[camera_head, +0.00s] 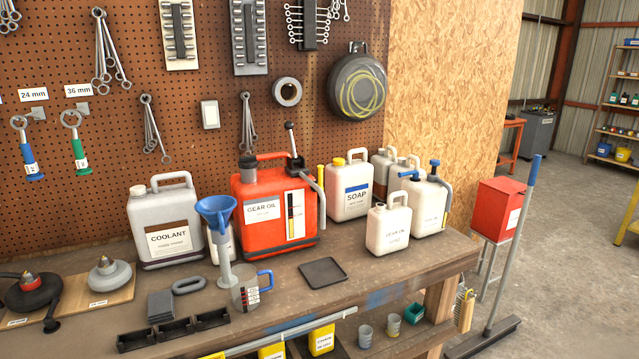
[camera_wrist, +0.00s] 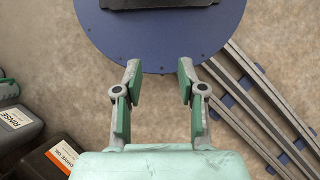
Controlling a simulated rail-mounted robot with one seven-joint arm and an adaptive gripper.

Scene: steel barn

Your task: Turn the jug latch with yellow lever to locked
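Several jugs stand on the workbench (camera_head: 390,268) in the head view. A short upright yellow part (camera_head: 321,178) shows between the red gear oil jug (camera_head: 262,210) and the white soap jug (camera_head: 349,190); it may be the yellow lever, but its latch and setting are too small to tell. The soap jug also has a yellow cap (camera_head: 338,161). My gripper (camera_wrist: 159,78) is open and empty in the wrist view, pointing down over the floor. It is away from the jugs on the bench and does not show in the head view.
A blue funnel (camera_head: 216,212), measuring jug (camera_head: 245,292) and small white jug (camera_head: 388,230) stand in front. Jugs with blue levers (camera_head: 430,200) stand right. A black tray (camera_head: 323,272) lies on the bench. Rinse (camera_wrist: 14,130) and drive oil (camera_wrist: 55,155) containers show in the wrist view.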

